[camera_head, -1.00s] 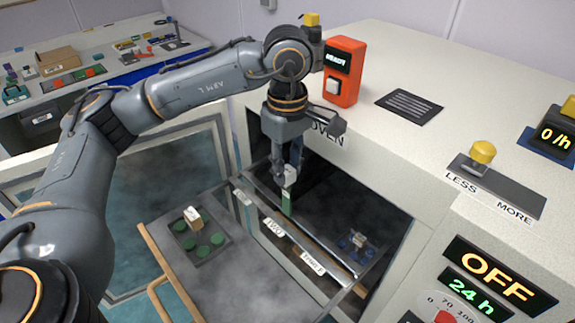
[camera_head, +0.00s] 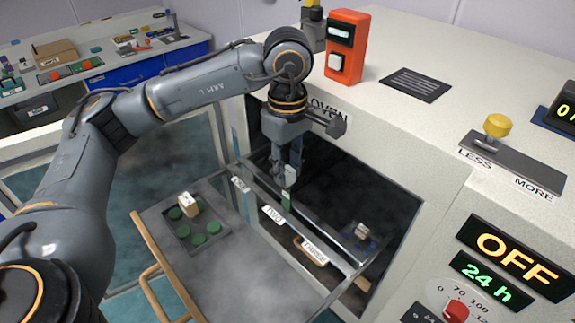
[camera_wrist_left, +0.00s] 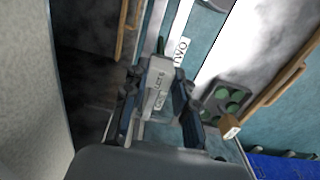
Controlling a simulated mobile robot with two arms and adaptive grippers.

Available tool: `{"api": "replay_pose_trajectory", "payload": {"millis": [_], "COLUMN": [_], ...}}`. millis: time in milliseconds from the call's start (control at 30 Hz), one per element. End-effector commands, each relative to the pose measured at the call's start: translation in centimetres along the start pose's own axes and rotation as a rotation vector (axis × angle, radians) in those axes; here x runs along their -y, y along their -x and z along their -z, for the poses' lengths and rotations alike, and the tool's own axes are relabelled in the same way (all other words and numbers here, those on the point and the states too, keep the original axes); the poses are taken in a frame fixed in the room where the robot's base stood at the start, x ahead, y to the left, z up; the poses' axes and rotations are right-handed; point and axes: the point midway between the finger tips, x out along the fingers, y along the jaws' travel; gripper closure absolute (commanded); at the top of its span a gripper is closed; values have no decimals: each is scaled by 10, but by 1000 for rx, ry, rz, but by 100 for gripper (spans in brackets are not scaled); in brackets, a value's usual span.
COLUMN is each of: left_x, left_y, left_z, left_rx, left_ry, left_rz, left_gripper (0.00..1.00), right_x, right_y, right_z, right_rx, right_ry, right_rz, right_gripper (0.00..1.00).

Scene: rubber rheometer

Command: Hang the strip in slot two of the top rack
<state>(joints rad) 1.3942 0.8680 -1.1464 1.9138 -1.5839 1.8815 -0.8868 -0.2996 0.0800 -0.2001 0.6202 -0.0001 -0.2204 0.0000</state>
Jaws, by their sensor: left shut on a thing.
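My left gripper (camera_head: 287,178) points down into the oven opening and is shut on a strip's pale tab (camera_wrist_left: 160,82). The strip's green lower part (camera_head: 286,199) shows just below the fingers, beside the rack's front rail. The top rack (camera_head: 328,254) has a metal rail with several labels. The label TWO (camera_head: 273,215) is close to the strip and also shows in the left wrist view (camera_wrist_left: 181,51). The label THREE (camera_head: 314,252) is further right. Whether the strip touches the rack or sits in a slot, I cannot tell. My right gripper is not in view.
A pulled-out shelf (camera_head: 225,275) with a wooden handle holds a dark tray (camera_head: 212,246) of green discs and a small pale block (camera_head: 188,204). A small block (camera_head: 361,230) lies inside the oven. An orange box (camera_head: 345,48) stands on top. A bench (camera_head: 120,75) is at back left.

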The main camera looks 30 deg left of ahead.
Motion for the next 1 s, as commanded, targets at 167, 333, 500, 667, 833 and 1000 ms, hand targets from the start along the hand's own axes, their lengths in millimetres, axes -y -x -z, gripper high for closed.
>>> {"api": "replay_pose_trajectory", "payload": {"millis": [167, 333, 500, 667, 833, 1000], "left_x": [0, 0, 0, 0, 0, 0], "left_y": [-12, -20, -29, -37, -45, -54], "left_z": [0, 0, 0, 0, 0, 0], "left_rx": [0, 0, 0, 0, 0, 0], "left_ry": [0, 0, 0, 0, 0, 0], "left_rz": [0, 0, 0, 0, 0, 0], "left_gripper": [100, 100, 100, 100, 100, 100], "right_x": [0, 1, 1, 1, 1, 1], "right_y": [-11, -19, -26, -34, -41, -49], "right_z": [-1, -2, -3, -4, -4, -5], "right_rx": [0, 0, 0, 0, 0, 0], "right_ry": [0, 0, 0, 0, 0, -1], "right_rz": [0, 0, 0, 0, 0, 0], "right_gripper": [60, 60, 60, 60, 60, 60]}}
